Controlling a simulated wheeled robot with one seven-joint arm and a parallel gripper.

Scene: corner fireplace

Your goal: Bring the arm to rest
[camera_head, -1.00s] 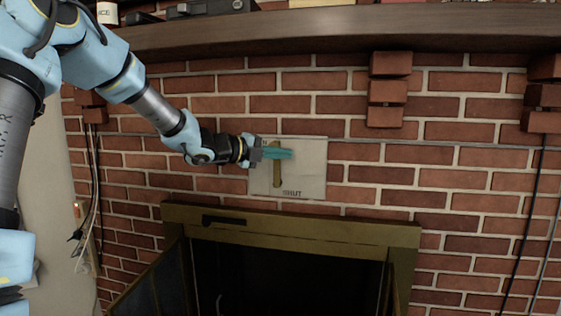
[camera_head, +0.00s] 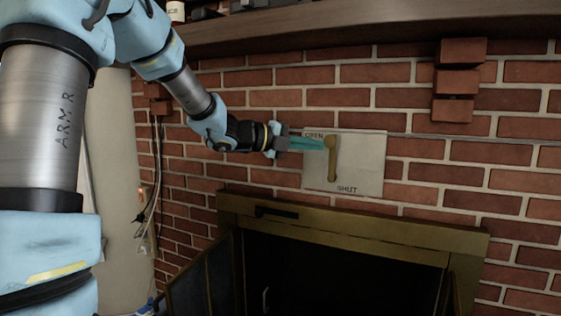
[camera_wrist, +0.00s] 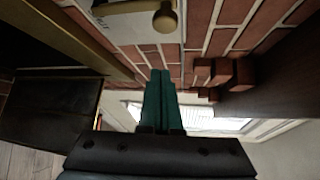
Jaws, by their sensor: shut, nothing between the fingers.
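My gripper (camera_head: 308,144) has teal fingers that are closed together with nothing between them. In the head view its tips are close to the brass lever (camera_head: 332,160) on the pale wall plate (camera_head: 366,165); whether they touch it I cannot tell. The plate reads OPEN at the top and SHUT at the bottom, and the lever hangs down from its upper end. In the wrist view the shut fingers (camera_wrist: 160,98) point away from the camera. The lever's round end (camera_wrist: 165,20) and part of the plate (camera_wrist: 125,25) show at the top.
The brass-framed fireplace opening (camera_head: 350,235) is below the plate, with a glass door (camera_head: 205,280) swung out at left. A dark mantel (camera_head: 380,30) runs above. Brick corbels (camera_head: 455,80) stick out under it at right. Cables (camera_head: 155,190) hang at the left corner.

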